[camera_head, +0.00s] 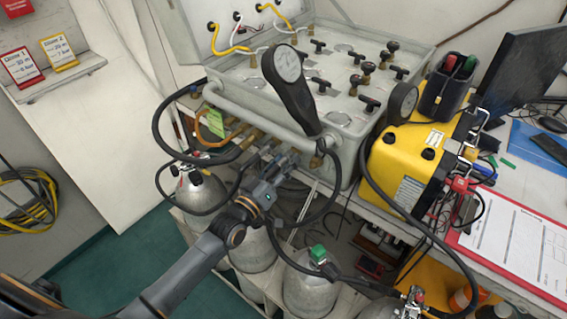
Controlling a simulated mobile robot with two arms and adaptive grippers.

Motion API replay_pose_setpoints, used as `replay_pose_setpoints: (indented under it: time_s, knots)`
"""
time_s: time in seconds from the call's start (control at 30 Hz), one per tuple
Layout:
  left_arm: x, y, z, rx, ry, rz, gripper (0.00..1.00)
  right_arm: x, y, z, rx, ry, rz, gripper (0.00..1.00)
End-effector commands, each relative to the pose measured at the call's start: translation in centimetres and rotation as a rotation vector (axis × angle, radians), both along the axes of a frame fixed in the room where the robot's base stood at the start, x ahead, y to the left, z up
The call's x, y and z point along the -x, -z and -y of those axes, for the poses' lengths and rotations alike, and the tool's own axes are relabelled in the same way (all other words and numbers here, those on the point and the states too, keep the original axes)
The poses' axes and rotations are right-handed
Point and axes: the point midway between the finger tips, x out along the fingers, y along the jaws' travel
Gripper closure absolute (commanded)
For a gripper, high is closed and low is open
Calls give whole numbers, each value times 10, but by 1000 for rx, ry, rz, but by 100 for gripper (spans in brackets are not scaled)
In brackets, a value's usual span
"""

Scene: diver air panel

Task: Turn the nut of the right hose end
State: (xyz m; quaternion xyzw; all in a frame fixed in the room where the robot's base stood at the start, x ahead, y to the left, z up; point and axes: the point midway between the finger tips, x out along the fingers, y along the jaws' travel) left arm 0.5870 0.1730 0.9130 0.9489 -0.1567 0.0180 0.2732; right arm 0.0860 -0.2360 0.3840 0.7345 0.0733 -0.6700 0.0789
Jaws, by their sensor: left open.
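My left gripper (287,164) reaches in from the lower left and is open at the front of the grey air panel (345,115). Its fingers are close to the brass hose fittings (250,138) below the panel's front rail. I cannot tell whether they touch or surround a nut. One brass fitting (317,160) shows to the right of the fingers, with a black hose (325,200) hanging below it. The gripper hides part of the row of fittings, so the right hose end's nut is not clearly seen. My right gripper is not in view.
A black pressure gauge (290,85) stands up just above the fingers. Black hoses loop around the gripper. Grey cylinders (310,285) stand below, one with a green cap (318,253). A yellow case (405,165) sits to the right, beside a red clipboard (510,240).

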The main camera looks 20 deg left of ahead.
Motion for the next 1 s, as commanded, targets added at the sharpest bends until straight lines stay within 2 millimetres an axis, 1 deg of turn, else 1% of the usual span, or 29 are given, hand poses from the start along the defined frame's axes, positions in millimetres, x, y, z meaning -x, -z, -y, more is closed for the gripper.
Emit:
replay_pose_setpoints:
  time_s: [0.13,0.23,0.5,0.6,0.7,0.83,1.0]
  knots:
    - [5,0,-1,1,0,2,52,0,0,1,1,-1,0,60]
    - [17,2,-6,0,-1,1,52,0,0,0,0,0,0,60]
    - [72,10,-22,-1,0,-3,52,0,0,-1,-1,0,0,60]
    - [90,13,-27,-1,0,-4,52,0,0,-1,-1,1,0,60]
    - [103,14,-32,-1,-1,-3,52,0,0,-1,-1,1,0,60]
    - [113,14,-35,0,-1,-1,52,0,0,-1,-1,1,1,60]
    - [116,14,-36,0,-1,1,52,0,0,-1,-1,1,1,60]
